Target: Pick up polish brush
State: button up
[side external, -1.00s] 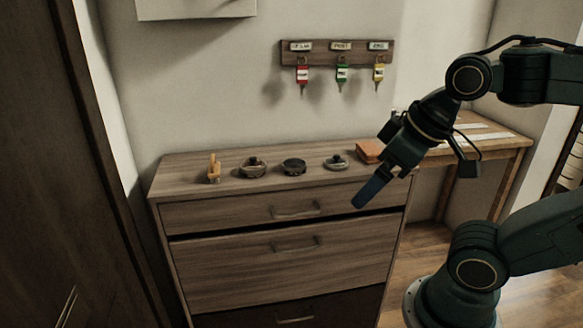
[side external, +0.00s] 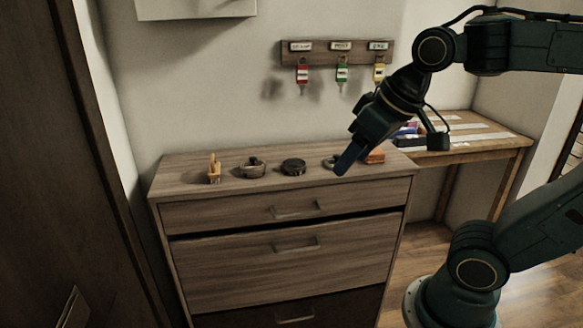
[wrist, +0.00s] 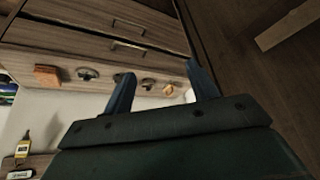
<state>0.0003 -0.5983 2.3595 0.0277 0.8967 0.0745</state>
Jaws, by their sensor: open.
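A small light wooden piece with an upright part (side external: 214,168) stands at the left end of the dresser top; it may be the polish brush, but it is too small to be sure. My gripper (side external: 343,168) is open and empty, angled down at the dresser's right part, well to the right of that piece. In the wrist view my two fingers (wrist: 158,68) stand apart with nothing between them. An orange-brown block (side external: 374,157) lies on the right end, partly behind my gripper; it also shows in the wrist view (wrist: 47,76).
Between these stand a lidded tin (side external: 254,168), a dark round tin (side external: 293,167) and another tin (side external: 329,162), partly hidden by my gripper. The dresser (side external: 290,250) has handled drawers. A key rack (side external: 338,52) hangs above. A wooden table (side external: 490,140) adjoins at right.

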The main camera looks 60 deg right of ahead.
jog(key=w+d+r+m, duration=0.1)
jog(key=w+r+m, duration=0.15)
jog(key=w, duration=0.85)
jog(key=w+d+f+m, duration=0.1)
jog(key=w+f+m, duration=0.2)
jog(key=w, duration=1)
jog(key=w+d+f+m+g+h, duration=0.1)
jog(key=w+d+f+m, duration=0.1)
jog(key=w, duration=1.1)
notch_tip(320, 180, down, 2)
jog(key=shift+w+f+m+h, duration=0.25)
jog(key=shift+w+m+h, duration=0.1)
jog(key=shift+m, duration=0.2)
jog(key=shift+d+f, duration=0.1)
send_over(218, 170)
jog(key=shift+s+f, duration=0.1)
jog(key=shift+f, duration=3.7)
jog(key=shift+x, duration=2.6)
